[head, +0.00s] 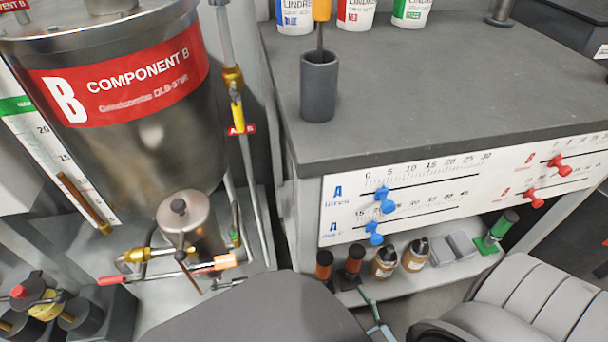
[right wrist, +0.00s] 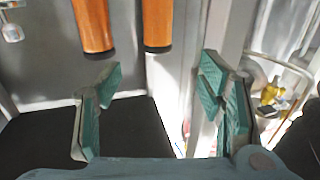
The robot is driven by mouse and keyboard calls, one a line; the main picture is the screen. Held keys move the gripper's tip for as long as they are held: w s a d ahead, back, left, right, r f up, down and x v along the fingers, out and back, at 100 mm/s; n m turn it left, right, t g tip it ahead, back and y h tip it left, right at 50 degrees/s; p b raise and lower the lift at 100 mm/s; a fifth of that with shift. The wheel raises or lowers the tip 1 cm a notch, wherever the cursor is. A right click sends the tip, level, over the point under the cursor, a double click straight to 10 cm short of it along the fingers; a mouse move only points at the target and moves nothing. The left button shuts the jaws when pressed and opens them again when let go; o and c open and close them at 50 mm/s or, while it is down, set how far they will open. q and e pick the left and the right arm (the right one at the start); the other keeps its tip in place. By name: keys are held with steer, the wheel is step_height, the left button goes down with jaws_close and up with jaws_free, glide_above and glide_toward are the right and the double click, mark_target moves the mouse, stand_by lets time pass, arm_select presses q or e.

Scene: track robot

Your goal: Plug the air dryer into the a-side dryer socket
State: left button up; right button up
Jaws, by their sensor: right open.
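Two orange-and-dark cylinders, the left one (head: 324,265) and the right one (head: 355,262), stand on the low shelf under the bench. A green-topped dark cylinder (head: 500,228) stands farther right on that shelf. I cannot tell for certain which of these is the air dryer, nor identify the a-side dryer socket. My right gripper (head: 378,325) shows partly at the bottom of the head view, below the orange cylinders. In the right wrist view its teal fingers (right wrist: 160,90) are spread and empty, with two orange cylinders (right wrist: 94,25) (right wrist: 158,22) beyond them. My left gripper is not in view.
Brown bottles (head: 385,260) and grey blocks (head: 460,246) share the low shelf (head: 430,275). Above are a scale panel (head: 345,205) with blue and red knobs and the grey bench top (head: 420,90). A metal Component B tank (head: 150,140) stands left.

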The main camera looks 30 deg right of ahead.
mark_target(329, 266)
steer(key=w, duration=0.4)
steer(key=w+d+b, duration=0.1)
steer(key=w, duration=0.3)
steer(key=w+b, duration=0.1)
steer(key=w, duration=0.4)
steer(key=shift+d+r, duration=0.2)
steer(key=shift+w, duration=0.2)
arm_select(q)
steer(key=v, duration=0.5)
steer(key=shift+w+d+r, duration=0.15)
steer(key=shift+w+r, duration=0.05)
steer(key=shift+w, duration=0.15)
arm_select(e)
jaws_close()
